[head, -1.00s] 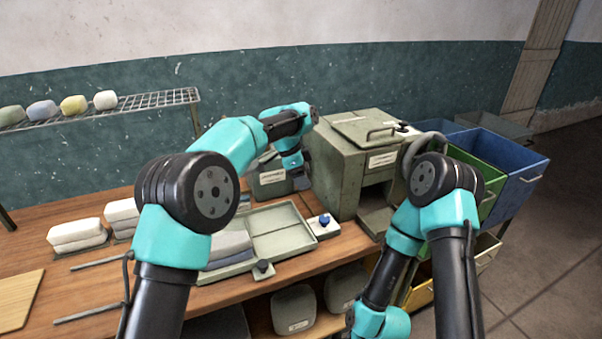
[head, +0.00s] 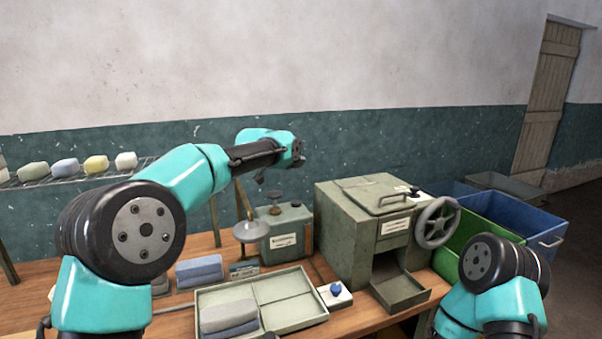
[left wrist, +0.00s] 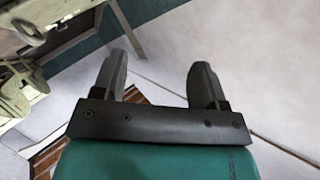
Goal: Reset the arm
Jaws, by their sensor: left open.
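My left arm reaches in from the left in the head view, with its wrist raised above the workbench (head: 168,328). In the left wrist view, the two fingers of my left gripper (left wrist: 160,80) stand apart with nothing between them. The pale wall shows behind them. In the head view, that gripper is mostly hidden by its own wrist. My right arm shows at the lower right of the head view, bent downward, and its gripper is out of the picture.
A green machine with a handwheel (head: 437,222) stands on the bench. Green (head: 480,215) and blue bins (head: 540,228) stand right. A wire shelf (head: 90,178) hangs left.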

